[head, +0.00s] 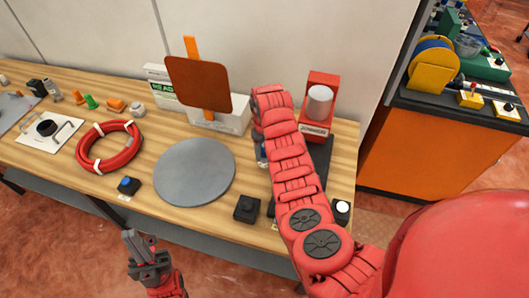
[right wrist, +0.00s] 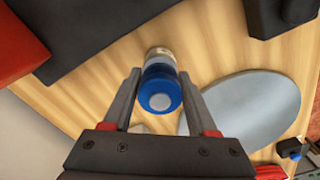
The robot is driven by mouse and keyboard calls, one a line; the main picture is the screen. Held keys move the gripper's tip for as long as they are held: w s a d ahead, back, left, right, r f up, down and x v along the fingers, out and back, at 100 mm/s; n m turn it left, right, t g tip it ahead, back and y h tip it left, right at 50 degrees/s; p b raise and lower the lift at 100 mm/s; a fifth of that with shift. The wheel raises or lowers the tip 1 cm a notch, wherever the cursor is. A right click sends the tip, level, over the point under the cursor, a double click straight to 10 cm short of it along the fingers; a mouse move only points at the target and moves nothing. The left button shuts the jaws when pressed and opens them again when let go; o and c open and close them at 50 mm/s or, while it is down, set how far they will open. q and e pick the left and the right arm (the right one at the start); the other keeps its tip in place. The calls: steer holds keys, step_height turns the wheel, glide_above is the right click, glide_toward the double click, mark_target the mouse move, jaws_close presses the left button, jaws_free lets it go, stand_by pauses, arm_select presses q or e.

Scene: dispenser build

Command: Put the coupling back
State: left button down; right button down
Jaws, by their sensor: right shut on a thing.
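A short blue cylinder with a pale grey end face and a clear-looking far part, which I take for the coupling (right wrist: 160,92), is between the fingers of my right gripper (right wrist: 160,108) in the right wrist view. The gripper is shut on it, above the wooden table. In the head view my right arm hides the right gripper and most of this piece; a bit of blue shows beside the arm (head: 261,149).
A grey round plate (head: 195,172) lies mid-table, with a red hose coil (head: 109,146) to its left. A brown paddle (head: 199,84) and a red dispenser (head: 318,105) stand behind. Black button boxes (head: 247,209) line the front edge. An orange cabinet (head: 430,150) stands right.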

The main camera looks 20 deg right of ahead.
steer(key=shift+f, duration=0.8)
steer(key=shift+w, duration=0.1)
steer(key=shift+f, duration=0.25)
steer(key=shift+c, duration=1)
jaws_free()
steer(key=shift+r, duration=0.15)
